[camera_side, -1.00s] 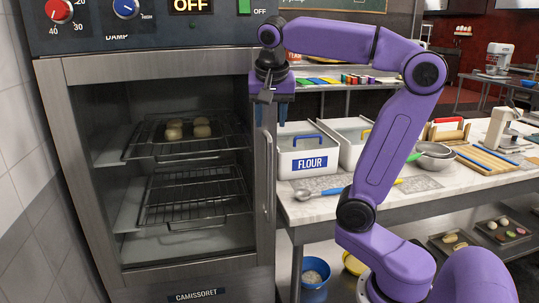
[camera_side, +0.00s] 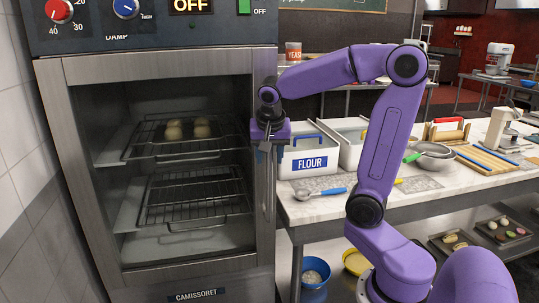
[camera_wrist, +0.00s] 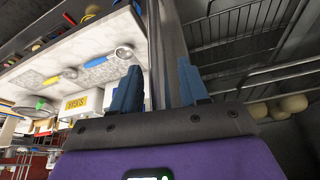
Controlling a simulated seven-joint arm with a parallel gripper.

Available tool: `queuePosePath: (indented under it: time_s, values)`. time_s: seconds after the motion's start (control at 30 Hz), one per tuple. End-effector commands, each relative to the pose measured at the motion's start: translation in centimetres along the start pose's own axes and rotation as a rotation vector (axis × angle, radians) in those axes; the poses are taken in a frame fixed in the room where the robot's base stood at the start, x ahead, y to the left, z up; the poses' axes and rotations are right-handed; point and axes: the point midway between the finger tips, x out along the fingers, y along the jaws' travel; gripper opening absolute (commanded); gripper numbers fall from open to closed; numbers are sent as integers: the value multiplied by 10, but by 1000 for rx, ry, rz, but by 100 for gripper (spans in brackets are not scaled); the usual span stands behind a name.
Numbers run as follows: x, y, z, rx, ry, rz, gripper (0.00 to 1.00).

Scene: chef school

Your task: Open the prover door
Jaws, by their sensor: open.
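The prover door (camera_side: 160,68) is a steel-framed pane on the tall cabinet at the left of the side view, and it looks closed. Its handle (camera_side: 268,195) is a vertical metal bar along the door's right edge. My gripper (camera_side: 269,154) is open, fingers pointing down, at the upper part of the handle. In the wrist view the blue fingers of my gripper (camera_wrist: 159,85) stand apart, with the steel handle bar (camera_wrist: 158,50) appearing between them. I cannot tell whether either finger touches it. My gripper hides the handle's upper end in the side view.
Wire racks (camera_side: 195,200) show inside the prover, with dough balls (camera_side: 188,129) on the upper one. A marble counter (camera_side: 325,208) stands close on the right, with a flour bin (camera_side: 308,163) and a blue-handled scoop (camera_side: 320,193). A blue bucket (camera_side: 314,278) is below.

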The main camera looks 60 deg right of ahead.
Motion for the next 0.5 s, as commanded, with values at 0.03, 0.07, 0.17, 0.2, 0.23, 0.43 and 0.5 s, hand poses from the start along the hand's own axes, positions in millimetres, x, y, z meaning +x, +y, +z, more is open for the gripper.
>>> queuePosePath:
  time_s: [0.03, 0.07, 0.17, 0.2, 0.23, 0.43, 0.5]
  values:
    - [0, 0, 0, 0, 0, 0, 44]
    - [0, 0, 0, 0, 0, 0, 44]
    - [0, 0, 0, 0, 0, 0, 38]
    - [0, 0, 0, 0, 0, 0, 25]
    - [0, 0, 0, 0, 0, 1, 15]
    - [0, 0, 0, 0, 0, 0, 0]
    - [-1, 0, 1, 1, 0, 1, 0]
